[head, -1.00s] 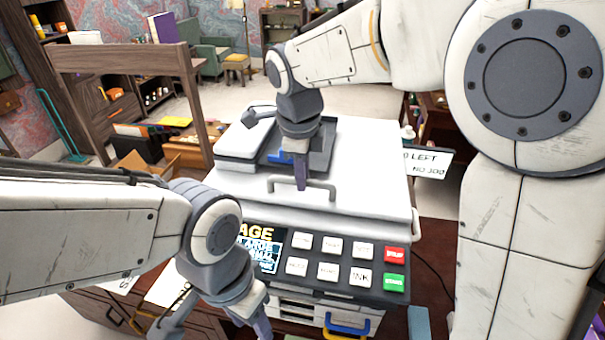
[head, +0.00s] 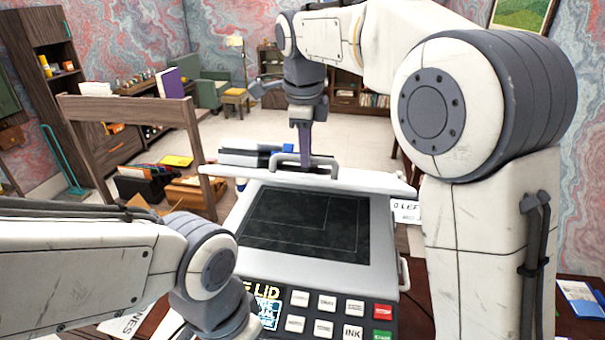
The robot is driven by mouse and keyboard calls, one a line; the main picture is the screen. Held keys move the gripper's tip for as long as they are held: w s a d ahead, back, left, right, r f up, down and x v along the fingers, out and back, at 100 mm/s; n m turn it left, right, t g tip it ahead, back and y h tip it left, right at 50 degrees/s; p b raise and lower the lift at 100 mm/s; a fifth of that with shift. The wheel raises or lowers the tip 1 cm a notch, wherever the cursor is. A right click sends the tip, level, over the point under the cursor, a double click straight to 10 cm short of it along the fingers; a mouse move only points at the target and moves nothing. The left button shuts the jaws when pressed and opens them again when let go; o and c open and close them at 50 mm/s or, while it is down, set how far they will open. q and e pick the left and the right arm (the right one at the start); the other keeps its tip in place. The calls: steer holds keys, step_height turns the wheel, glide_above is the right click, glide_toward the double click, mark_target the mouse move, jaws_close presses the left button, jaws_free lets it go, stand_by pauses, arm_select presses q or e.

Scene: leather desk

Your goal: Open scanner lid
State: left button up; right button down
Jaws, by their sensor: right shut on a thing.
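The scanner (head: 222,246) stands on the desk in front of me, with its dark glass bed (head: 305,222) uncovered. Its white lid (head: 375,180) is raised and seen nearly edge-on behind the glass. The grey lid handle (head: 325,162) is on the lid's upper front part. My right gripper (head: 304,160) points down at the lid and is shut on the handle. My left gripper is out of view below the picture's lower edge; only its wrist shows at lower left.
A wooden frame (head: 128,108) stands at back left. A paper sign (head: 405,210) is to the right of the scanner. Blue papers (head: 580,298) lie at far right.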

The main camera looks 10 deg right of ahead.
steer(key=shift+w+d+r, duration=0.3)
steer(key=shift+w+r, duration=0.3)
steer(key=shift+w, duration=0.1)
steer(key=shift+w+d+r, duration=0.25)
steer(key=shift+w+r, duration=0.4)
steer(key=shift+w, duration=0.1)
steer(key=shift+w+d+r, duration=0.3)
steer(key=shift+w+r, duration=0.3)
steer(key=shift+w, duration=0.1)
